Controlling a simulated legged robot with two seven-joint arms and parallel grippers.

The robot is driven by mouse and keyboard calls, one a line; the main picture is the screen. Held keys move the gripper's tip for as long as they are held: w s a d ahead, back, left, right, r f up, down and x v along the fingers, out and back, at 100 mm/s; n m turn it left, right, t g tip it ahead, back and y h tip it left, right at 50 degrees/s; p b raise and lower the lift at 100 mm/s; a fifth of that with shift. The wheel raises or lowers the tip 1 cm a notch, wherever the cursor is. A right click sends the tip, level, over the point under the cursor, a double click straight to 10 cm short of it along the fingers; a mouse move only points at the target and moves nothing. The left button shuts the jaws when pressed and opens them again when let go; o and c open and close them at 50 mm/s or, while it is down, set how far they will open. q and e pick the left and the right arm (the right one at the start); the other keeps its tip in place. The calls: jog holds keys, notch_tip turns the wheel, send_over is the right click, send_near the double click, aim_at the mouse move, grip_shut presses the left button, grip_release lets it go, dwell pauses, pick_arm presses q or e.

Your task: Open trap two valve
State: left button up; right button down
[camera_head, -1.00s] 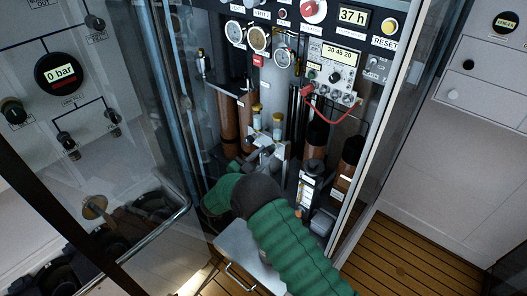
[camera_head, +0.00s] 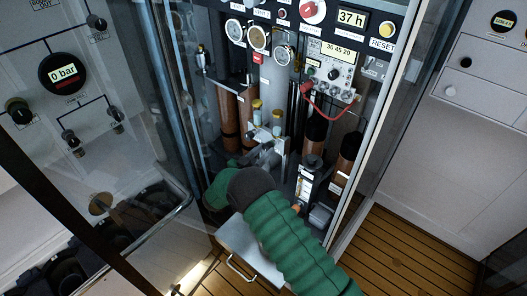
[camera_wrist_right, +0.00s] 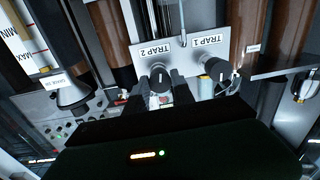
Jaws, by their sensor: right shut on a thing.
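In the right wrist view, the trap 2 valve (camera_wrist_right: 160,78) is a dark round knob with a white line, below a plate labelled TRAP 2 (camera_wrist_right: 155,49). My right gripper (camera_wrist_right: 163,91) has one dark finger on each side of this knob and is shut on it. The trap 1 valve (camera_wrist_right: 214,69), a similar knob, is just to the right, apart from the fingers. In the head view, my right gripper (camera_head: 266,158) reaches the valve block low in the cabinet, partly hidden by my green-sleeved arm. The valve knobs are too small to make out there. My left gripper is not in view.
Gauges (camera_head: 258,37) and a red-cabled meter box (camera_head: 334,68) sit above the valves. Brown cylinders (camera_head: 229,118) stand on both sides. A clear door (camera_head: 165,110) bounds the left. A silver panel with a handle (camera_head: 243,243) lies below my arm.

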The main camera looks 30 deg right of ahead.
jog(key=shift+s+a+f, duration=0.1)
jog(key=shift+f, duration=0.3)
jog(key=c, duration=1.4)
grip_release()
jog(key=o, duration=0.3)
jog(key=shift+r, duration=0.15)
jog(key=shift+r, duration=0.1)
jog(key=v, duration=1.6)
jog(key=shift+a, duration=0.45)
